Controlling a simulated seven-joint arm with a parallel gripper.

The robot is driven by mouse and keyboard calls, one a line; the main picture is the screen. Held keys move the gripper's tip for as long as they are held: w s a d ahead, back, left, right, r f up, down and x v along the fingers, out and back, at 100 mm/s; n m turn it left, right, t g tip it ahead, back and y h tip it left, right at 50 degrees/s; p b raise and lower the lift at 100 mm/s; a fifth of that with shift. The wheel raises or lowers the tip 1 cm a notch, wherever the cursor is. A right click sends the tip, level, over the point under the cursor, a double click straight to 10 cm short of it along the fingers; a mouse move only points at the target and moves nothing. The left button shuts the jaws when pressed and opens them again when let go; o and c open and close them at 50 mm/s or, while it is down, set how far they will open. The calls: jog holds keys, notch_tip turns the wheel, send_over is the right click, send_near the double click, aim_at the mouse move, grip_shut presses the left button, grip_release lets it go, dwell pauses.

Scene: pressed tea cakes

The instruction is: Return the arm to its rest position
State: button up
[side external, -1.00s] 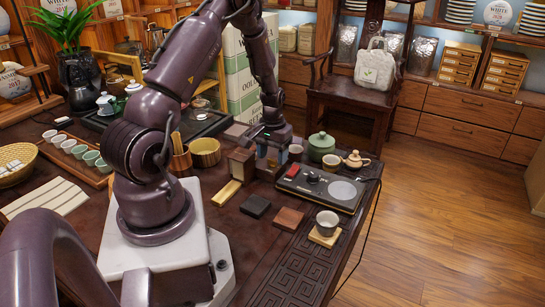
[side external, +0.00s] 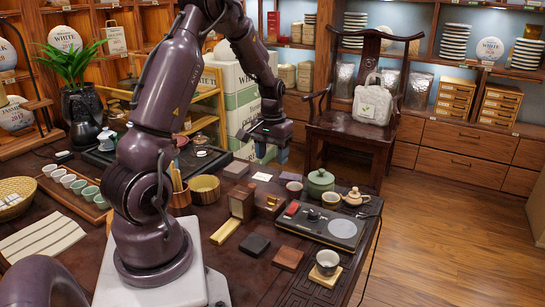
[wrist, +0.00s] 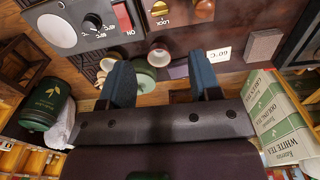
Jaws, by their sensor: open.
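My gripper (side external: 270,153) hangs in the air above the back of the dark tea table (side external: 225,262), its blue fingers pointing down. In the wrist view, the two blue fingers (wrist: 162,75) are spread apart, with nothing held between them. My purple arm rises from its white base and bends over at the top.
A black scale-like device (side external: 318,222), a green lidded pot (side external: 320,181), a small teapot (side external: 356,197) and a cup (side external: 327,262) stand at the right. A wooden chair (side external: 350,130) with a pale bag stands behind. The air around my gripper looks clear.

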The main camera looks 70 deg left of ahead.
jog(key=s+d+r+m+t, duration=0.2)
jog(key=s+d+r+m, duration=0.2)
jog(key=d+r, duration=0.5)
jog(key=s+d+r+m+t, duration=0.3)
jog(key=d+r, duration=0.6)
jog(key=d, duration=1)
jog(key=shift+s+m+t, duration=0.3)
jog(key=shift+s+m, duration=0.4)
jog(key=shift+m, duration=0.2)
